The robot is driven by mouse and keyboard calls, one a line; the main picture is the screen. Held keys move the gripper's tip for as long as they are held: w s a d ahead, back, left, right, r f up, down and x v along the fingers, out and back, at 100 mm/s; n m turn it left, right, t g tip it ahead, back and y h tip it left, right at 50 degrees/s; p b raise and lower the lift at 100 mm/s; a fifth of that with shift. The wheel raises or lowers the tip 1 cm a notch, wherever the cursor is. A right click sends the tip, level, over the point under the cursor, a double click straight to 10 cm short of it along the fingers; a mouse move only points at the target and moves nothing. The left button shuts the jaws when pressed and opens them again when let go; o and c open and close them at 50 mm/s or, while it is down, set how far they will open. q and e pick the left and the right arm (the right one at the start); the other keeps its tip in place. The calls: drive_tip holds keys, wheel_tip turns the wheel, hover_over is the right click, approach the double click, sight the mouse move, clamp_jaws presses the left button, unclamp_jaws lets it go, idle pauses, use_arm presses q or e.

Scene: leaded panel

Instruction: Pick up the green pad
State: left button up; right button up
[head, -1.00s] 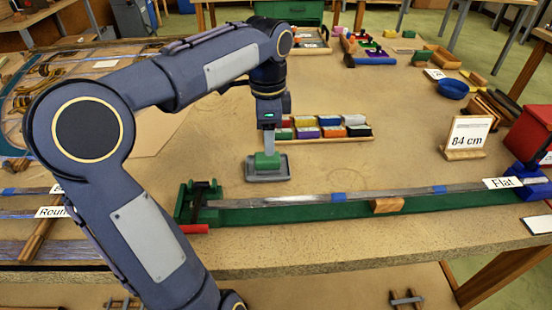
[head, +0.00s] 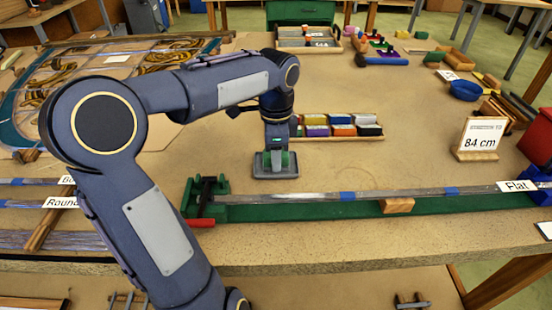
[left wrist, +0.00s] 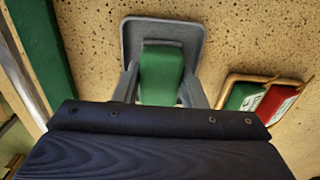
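The green pad (left wrist: 162,75) sits in a small grey tray (left wrist: 196,35) on the bench. My left gripper (head: 276,160) reaches down over it from above. In the left wrist view its grey fingers stand on either side of the pad, close to it. The fingers look open, with the pad between them and still at tray level. In the head view the pad is mostly hidden behind the fingers, with green showing between them, and the tray rim (head: 276,176) shows below. My right gripper is not in view.
A box of several coloured blocks (head: 340,129) stands just right and behind the gripper. A long green fixture (head: 290,212) with a grey strip on it runs along the front. An 84 cm card (head: 484,135) stands at right.

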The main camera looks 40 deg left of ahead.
use_arm(q)
drive_tip(key=shift+r, duration=0.15)
drive_tip(key=shift+c, duration=0.5)
drive_tip(key=shift+r, duration=0.25)
wheel_tip(320, 180, up, 2)
drive_tip(key=shift+w+r+p, duration=0.1)
drive_tip(key=shift+p, duration=0.25)
drive_tip(key=s+d+r, duration=0.9)
drive_tip(key=s+r, duration=0.1)
drive_tip(key=shift+s+d+p, duration=0.15)
drive_tip(key=shift+d+p, duration=0.15)
drive_tip(key=shift+d, duration=0.05)
